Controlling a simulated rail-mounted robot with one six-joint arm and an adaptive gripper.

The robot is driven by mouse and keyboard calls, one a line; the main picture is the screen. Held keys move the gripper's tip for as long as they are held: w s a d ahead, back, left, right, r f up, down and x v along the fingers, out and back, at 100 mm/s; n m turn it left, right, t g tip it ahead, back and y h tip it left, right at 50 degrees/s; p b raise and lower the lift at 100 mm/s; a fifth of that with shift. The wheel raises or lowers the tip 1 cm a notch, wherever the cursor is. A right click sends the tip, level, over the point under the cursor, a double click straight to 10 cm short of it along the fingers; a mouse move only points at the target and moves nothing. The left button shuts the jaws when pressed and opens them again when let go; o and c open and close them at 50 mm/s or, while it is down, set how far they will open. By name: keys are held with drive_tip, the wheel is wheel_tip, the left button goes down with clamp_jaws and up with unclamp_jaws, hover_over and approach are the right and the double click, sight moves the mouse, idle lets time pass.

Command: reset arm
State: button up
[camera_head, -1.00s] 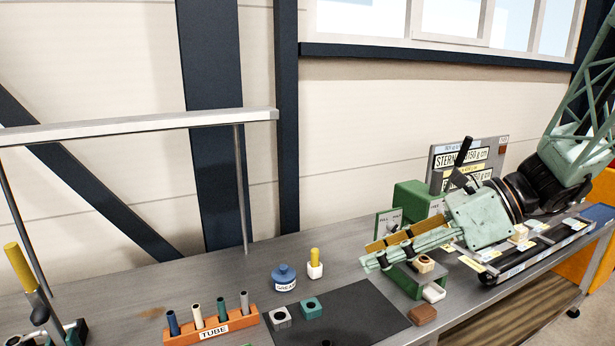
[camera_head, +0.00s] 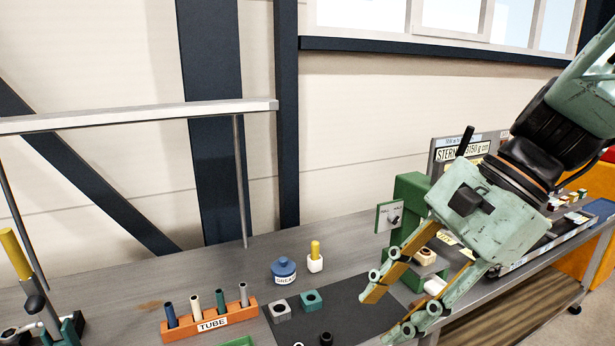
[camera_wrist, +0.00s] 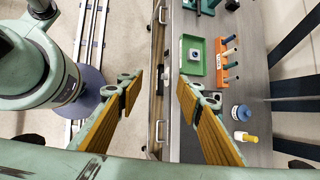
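My gripper (camera_head: 390,308) is open and empty in the head view. It points down and to the left above the front right part of the bench, apart from the things there. In the wrist view my gripper (camera_wrist: 160,92) has its two yellow-padded fingers wide apart, with nothing between them. Below it lie the bench's front edge and the floor.
An orange tube rack (camera_head: 210,323), a blue grease jar (camera_head: 284,271), a yellow-topped white holder (camera_head: 315,262) and a teal block (camera_head: 312,300) stand left of my gripper. A green tray (camera_wrist: 191,68) holds a pale block. A green press-like fixture (camera_head: 410,195) stands behind.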

drive_tip(key=s+d+f+n+t+h+b, duration=0.2)
drive_tip(key=s+d+n+h+b, duration=0.3)
drive_tip(key=s+d+n, duration=0.4)
drive_tip(key=shift+s+n+t+h, duration=0.8)
drive_tip(key=shift+s+n, duration=1.1)
drive_tip(key=shift+n, duration=0.3)
